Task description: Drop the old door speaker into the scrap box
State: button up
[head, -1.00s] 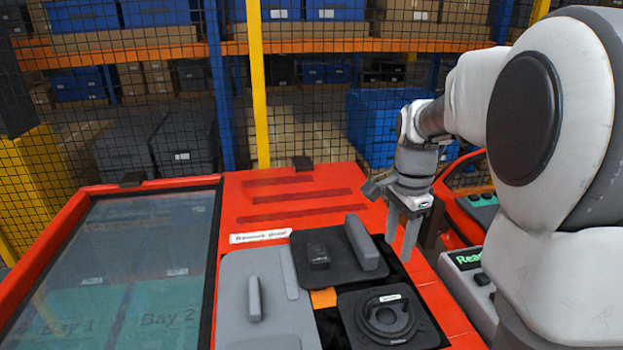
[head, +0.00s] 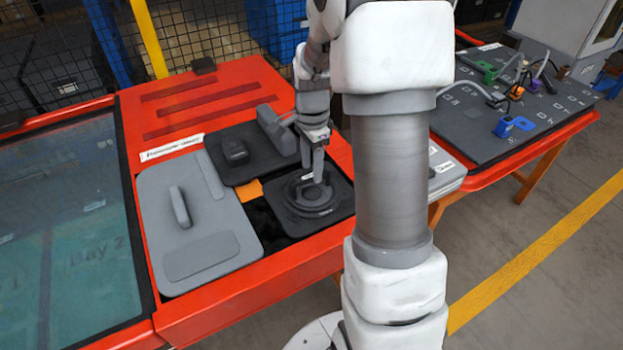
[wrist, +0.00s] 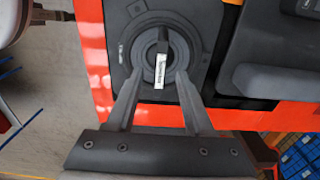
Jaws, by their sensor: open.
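A round dark speaker (head: 310,196) sits in a square black tray (head: 333,217) at the right of the red workbench. It has a raised rib across it with a white label, and it also shows in the wrist view (wrist: 152,58). My gripper (head: 318,172) is just above it, fingers pointing down. In the wrist view my gripper (wrist: 158,78) is open, with one fingertip on each side of the rib and label. I cannot tell whether the fingers touch the speaker. No box marked as scrap can be made out.
A grey lid with a handle (head: 210,240) lies left of the speaker, and a black panel with grey blocks (head: 236,152) lies behind. A glass-topped bay (head: 70,215) is at the left. A dark board with cables (head: 480,125) stands at the right. Mesh fencing closes the back.

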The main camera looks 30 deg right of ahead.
jog(key=shift+f, duration=2.15)
grip_shut()
jog(key=c, duration=0.8)
grip_release()
grip_shut()
jog(key=shift+r+p, duration=0.9)
jog(key=shift+r, duration=0.6)
dwell(0.4)
jog(key=shift+o, duration=0.2)
grip_release()
grip_shut()
